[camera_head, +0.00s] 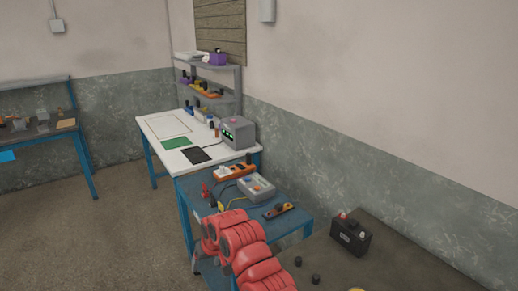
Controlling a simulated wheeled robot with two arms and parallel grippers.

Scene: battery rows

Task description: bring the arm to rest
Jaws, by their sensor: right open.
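My red right arm (240,245) comes in from the bottom and reaches left, in front of the blue side table. My right gripper (208,232) is at the far end of this arm, near the table's front left edge. It is open; its fingers are small and hard to make out, and I see nothing held in it. My left gripper is not in view.
The blue side table (225,204) holds a grey meter (257,187) and orange-and-black items. A black battery (350,235) stands on a dark surface (400,262) at right. A white workbench (160,128) stands behind. The floor (110,225) at left is clear.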

